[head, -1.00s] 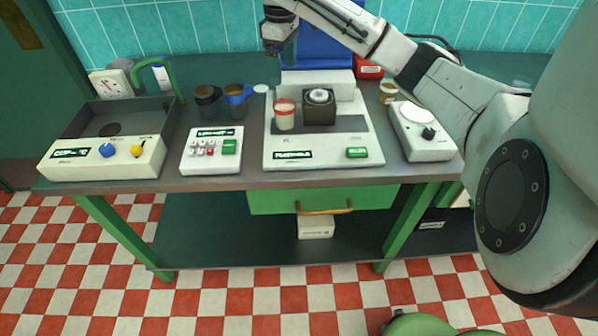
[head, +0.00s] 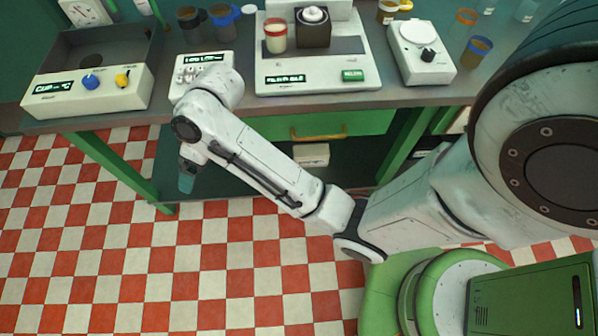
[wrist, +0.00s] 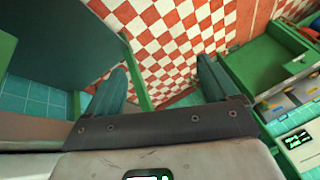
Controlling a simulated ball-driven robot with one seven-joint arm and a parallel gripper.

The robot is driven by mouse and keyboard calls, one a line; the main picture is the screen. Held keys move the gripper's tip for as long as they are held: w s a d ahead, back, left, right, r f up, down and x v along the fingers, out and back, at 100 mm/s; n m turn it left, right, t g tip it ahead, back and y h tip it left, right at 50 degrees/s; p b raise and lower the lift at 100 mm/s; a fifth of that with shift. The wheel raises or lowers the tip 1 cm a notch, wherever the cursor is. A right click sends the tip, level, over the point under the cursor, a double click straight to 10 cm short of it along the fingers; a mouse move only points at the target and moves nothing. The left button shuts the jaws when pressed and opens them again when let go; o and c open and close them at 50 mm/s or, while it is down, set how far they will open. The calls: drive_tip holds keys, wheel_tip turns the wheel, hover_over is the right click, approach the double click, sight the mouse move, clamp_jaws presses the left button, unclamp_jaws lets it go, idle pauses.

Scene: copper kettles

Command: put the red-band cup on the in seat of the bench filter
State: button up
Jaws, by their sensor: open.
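The red-band cup (head: 275,37) is a pale-filled cup with a red band at its top. It stands upright on the dark strip of a white bench machine (head: 310,75), left of a dark block with a white knob (head: 313,25). This machine looks like the bench filter; its display is too blurred to read, and I cannot tell which spot is the in seat. My gripper (head: 187,172) hangs in front of the bench's front edge, left of and well away from the cup. In the wrist view my gripper (wrist: 162,68) is open and empty, with floor between its fingers.
A keypad box (head: 203,66) is partly hidden by my arm. A basin unit (head: 90,88) stands left, a white knob unit (head: 422,50) right. A blue-banded cup (head: 224,22) and a dark cup (head: 189,20) stand behind; more cups are at right. The checkered floor (head: 120,240) is clear.

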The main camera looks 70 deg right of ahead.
drive_tip(key=s+d+f+g+h, duration=0.1)
drive_tip(key=s+f, duration=0.3)
drive_tip(key=s, duration=0.7)
drive_tip(key=s+d+f+g+h, duration=0.1)
drive_tip(key=s+f, duration=0.3)
drive_tip(key=s, duration=0.7)
drive_tip(key=shift+d+m+g+h, duration=0.4)
drive_tip(key=shift+g+h, duration=0.1)
drive_tip(key=shift+h, duration=0.4)
drive_tip(key=shift+c, duration=0.5)
